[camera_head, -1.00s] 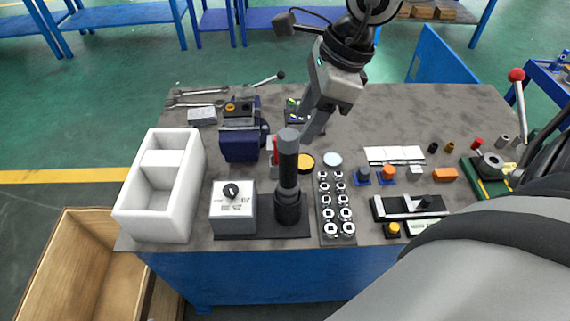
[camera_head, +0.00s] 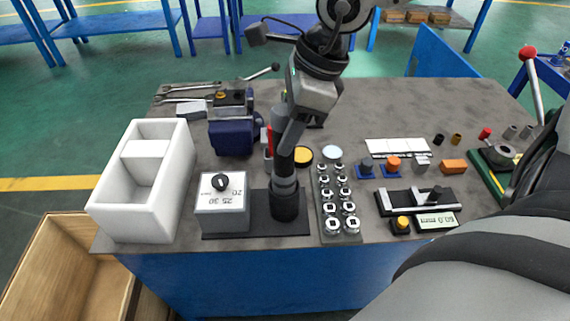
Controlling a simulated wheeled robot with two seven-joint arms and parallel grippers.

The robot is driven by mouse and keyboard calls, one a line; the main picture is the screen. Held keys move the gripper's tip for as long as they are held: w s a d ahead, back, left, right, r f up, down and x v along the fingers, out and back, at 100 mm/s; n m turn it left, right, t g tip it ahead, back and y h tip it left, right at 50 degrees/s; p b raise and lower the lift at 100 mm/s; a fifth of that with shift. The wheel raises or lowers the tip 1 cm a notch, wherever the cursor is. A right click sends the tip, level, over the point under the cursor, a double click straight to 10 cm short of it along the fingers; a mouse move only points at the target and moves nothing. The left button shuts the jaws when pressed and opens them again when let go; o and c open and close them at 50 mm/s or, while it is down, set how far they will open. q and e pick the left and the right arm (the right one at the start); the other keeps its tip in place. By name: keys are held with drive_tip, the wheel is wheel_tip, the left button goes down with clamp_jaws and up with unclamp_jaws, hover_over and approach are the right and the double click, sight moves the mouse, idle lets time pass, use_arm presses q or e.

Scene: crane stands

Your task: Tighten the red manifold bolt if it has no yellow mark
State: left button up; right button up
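My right gripper (camera_head: 289,139) points down at the top of a dark upright cylindrical tool (camera_head: 285,185), which stands in a black holder on the table. The fingers overlap the tool's upper end; whether they are closed on it is unclear. A grey box with a black knob (camera_head: 221,181) and numbers stands left of the tool. A tray of several sockets (camera_head: 325,228) lies to its right. A slim red part (camera_head: 268,136) shows behind the tool. I cannot pick out the manifold bolt or any yellow mark on it; my gripper covers part of that area. My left gripper is not in view.
A white two-compartment bin (camera_head: 182,185) is at the left. A blue vise (camera_head: 231,138) and wrenches (camera_head: 187,91) lie behind. Blocks, white cards (camera_head: 394,147), a caliper-like gauge (camera_head: 420,203) and a red-knobbed lever (camera_head: 528,54) are at the right.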

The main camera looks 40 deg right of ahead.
sight(281, 108)
drive_tip(key=c, duration=1)
drive_tip(key=shift+w+r, duration=0.1)
drive_tip(key=shift+r+p, duration=0.35)
drive_tip(key=shift+r, duration=0.15)
drive_tip(key=shift+r+p, duration=0.4)
drive_tip(key=shift+r, duration=0.3)
drive_tip(key=shift+r+p, duration=0.4)
drive_tip(key=shift+r, duration=0.35)
drive_tip(key=shift+r+p, duration=0.4)
drive_tip(key=shift+r, duration=0.3)
drive_tip(key=shift+r+p, duration=0.55)
drive_tip(key=shift+r, duration=0.35)
drive_tip(key=shift+r+p, duration=0.3)
drive_tip(key=shift+r, duration=0.25)
drive_tip(key=shift+r+p, duration=0.4)
drive_tip(key=shift+r, duration=0.35)
drive_tip(key=shift+r+p, duration=0.4)
drive_tip(key=shift+r, duration=0.3)
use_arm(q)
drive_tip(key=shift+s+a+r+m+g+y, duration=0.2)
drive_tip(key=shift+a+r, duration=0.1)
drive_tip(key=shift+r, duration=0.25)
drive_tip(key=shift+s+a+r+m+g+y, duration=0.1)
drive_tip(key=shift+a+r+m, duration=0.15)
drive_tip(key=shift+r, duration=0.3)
use_arm(e)
drive_tip(key=shift+r, duration=0.1)
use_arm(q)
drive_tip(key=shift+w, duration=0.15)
